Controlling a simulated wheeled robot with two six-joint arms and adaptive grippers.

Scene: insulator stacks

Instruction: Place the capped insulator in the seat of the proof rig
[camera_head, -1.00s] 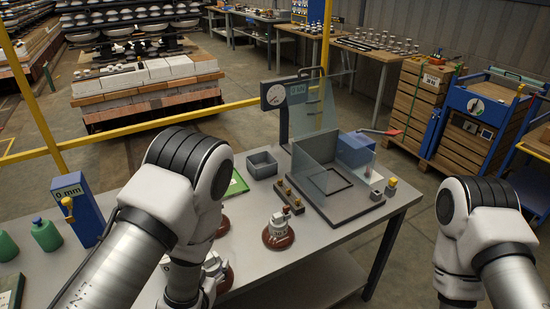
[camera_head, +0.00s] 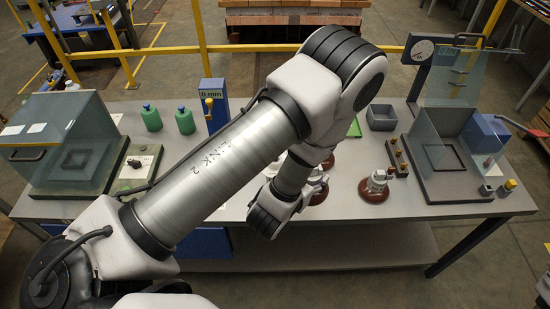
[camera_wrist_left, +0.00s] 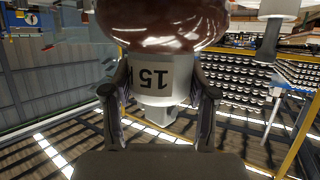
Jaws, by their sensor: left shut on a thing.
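In the left wrist view my left gripper (camera_wrist_left: 160,92) is shut on the white cap, marked "15", of a brown insulator (camera_wrist_left: 160,25). The picture there is upside down. In the head view my left wrist hangs over the middle of the table, and its fingers are hidden. Brown insulators (camera_head: 319,194) show partly behind that wrist; I cannot tell which one is held. Another brown insulator with a pale cap (camera_head: 376,186) stands upright to the right. The proof rig (camera_head: 462,190) has a round gauge, clear panels and a dark square seat (camera_head: 443,158). My right gripper is out of view.
A grey bin (camera_head: 381,118) and a small block with brass pegs (camera_head: 397,157) stand left of the rig. A blue "0 mm" gauge post (camera_head: 214,104), green bottles (camera_head: 185,121) and a glass enclosure (camera_head: 85,130) are at the left. The table's front right (camera_head: 420,208) is bare.

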